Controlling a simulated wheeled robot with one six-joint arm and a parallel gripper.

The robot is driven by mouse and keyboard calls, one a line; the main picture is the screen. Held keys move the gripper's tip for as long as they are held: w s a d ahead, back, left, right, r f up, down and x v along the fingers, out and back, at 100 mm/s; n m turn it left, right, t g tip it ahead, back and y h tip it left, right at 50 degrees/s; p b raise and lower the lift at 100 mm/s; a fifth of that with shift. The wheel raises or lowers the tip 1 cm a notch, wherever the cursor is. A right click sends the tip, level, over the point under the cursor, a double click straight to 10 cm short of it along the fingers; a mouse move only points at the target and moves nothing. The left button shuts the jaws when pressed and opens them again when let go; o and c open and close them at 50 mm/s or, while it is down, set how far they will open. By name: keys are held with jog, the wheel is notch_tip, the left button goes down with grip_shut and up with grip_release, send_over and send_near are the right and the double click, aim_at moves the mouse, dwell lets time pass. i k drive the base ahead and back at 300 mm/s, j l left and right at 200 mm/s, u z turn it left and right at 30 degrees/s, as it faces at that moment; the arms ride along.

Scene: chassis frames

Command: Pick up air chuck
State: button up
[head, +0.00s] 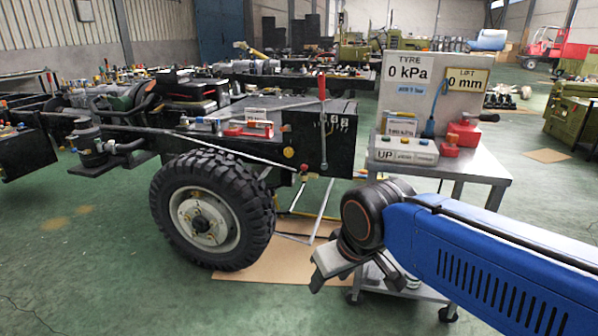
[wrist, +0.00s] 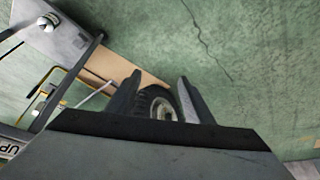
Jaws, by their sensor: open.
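A blue tool with a thin hose (head: 429,127) stands against the gauge panel (head: 452,100) on the grey trolley; it may be the air chuck, but it is too small to be sure. I see no clear air chuck in the wrist view. My gripper (head: 328,272) is in front of the trolley, right of the tyre (head: 208,212) and lower than the trolley top, pointing down to the left. In the wrist view my gripper (wrist: 158,97) is open and empty, with the tyre far beyond, between its fingers.
The grey trolley (head: 490,168) carries a red box (head: 464,131) and an UP button plate (head: 402,150). The black truck chassis (head: 230,140) is behind the tyre. A cardboard sheet (head: 255,270) lies under the tyre. Green floor is free at the front left.

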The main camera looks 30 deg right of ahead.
aim_at(430, 123)
jog(key=i+j, duration=0.2)
jog(key=i, duration=0.2)
jog(key=i+j, duration=0.2)
jog(key=i, duration=0.25)
jog(key=i+j+z, duration=0.1)
jog(key=z, duration=0.25)
jog(key=i+j+z, duration=0.15)
jog(key=z, duration=0.2)
jog(key=i+j+z, duration=0.2)
jog(key=z, duration=0.2)
jog(key=i+j, duration=0.05)
